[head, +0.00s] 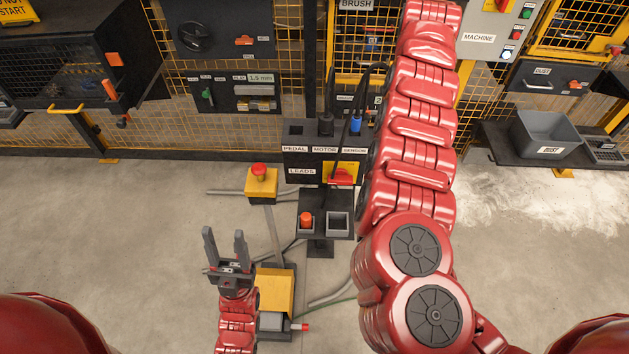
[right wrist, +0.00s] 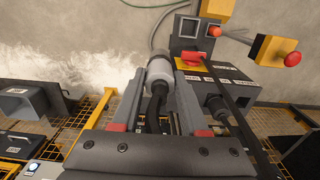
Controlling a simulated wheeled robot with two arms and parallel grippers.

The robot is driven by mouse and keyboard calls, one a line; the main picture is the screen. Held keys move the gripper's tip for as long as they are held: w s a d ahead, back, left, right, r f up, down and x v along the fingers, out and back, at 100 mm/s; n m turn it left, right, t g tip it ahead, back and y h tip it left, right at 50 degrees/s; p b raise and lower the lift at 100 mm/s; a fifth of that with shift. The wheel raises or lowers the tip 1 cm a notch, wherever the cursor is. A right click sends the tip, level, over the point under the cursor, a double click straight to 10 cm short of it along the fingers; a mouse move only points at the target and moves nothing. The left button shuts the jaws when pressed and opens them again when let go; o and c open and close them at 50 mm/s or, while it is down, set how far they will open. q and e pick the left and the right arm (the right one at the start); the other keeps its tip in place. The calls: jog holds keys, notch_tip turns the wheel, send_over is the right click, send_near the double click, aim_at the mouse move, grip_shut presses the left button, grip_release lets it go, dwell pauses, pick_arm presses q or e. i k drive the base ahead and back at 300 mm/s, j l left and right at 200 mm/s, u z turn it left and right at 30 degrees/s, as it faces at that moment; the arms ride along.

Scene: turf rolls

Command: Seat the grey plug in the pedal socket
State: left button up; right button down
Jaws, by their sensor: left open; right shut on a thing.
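The pedal socket (head: 295,130) is the left one in the row on top of the black lead box (head: 298,160), behind the PEDAL label in the head view. It looks empty. My right gripper (right wrist: 160,85) is shut on the grey plug (right wrist: 159,73), a pale cylinder with a dark cable, in the right wrist view. The plug is beside the lead box there, apart from the socket as far as I can tell. My right arm hides the plug and right gripper in the head view. My left gripper (head: 225,240) is open and empty, low over the floor.
A black plug (head: 326,123) and a blue plug (head: 355,125) stand in the neighbouring sockets. A red switch (head: 341,176) is on the box front. A yellow emergency-stop box (head: 261,186) stands left. Cables hang above the box. Yellow mesh fencing stands behind.

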aim_at(296, 139)
jog(key=i+l+u, duration=0.15)
jog(key=u, duration=0.25)
jog(key=i+l+u, duration=0.2)
jog(key=u, duration=0.15)
